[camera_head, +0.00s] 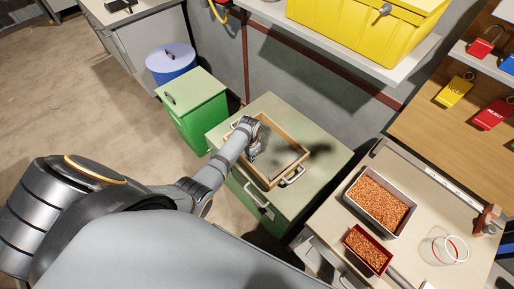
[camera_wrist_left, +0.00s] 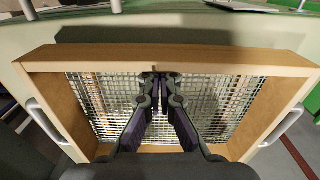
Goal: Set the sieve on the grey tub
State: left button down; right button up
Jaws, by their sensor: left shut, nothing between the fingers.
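The sieve (camera_head: 287,131) is a square wooden frame with wire mesh and metal handles on opposite sides. It lies on the green cabinet. The wrist view shows its wooden frame (camera_wrist_left: 225,59) and mesh close up. The grey tub (camera_head: 365,219) stands on the bench to the right, filled with copper-coloured granules. My left gripper (camera_head: 253,152) reaches down over the sieve's inside. In the left wrist view its fingers (camera_wrist_left: 160,77) are together and empty, near the middle of the far frame side; I cannot tell if they touch it. My right gripper is not in view.
A gap separates the cabinet (camera_head: 334,158) from the bench. A green bin (camera_head: 196,105) and blue drum (camera_head: 171,63) stand left. A shelf with a yellow case (camera_head: 350,28) overhangs behind.

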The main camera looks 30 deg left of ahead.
pick_arm(q)
jog(key=s+a+p, duration=0.3)
jog(key=s+p, duration=0.3)
jog(key=s, duration=0.3)
jog(key=shift+s+a+p, duration=0.3)
jog(key=shift+s+p, duration=0.05)
jog(key=shift+p, duration=0.05)
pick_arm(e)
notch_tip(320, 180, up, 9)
pick_arm(q)
jog(key=shift+r, duration=0.15)
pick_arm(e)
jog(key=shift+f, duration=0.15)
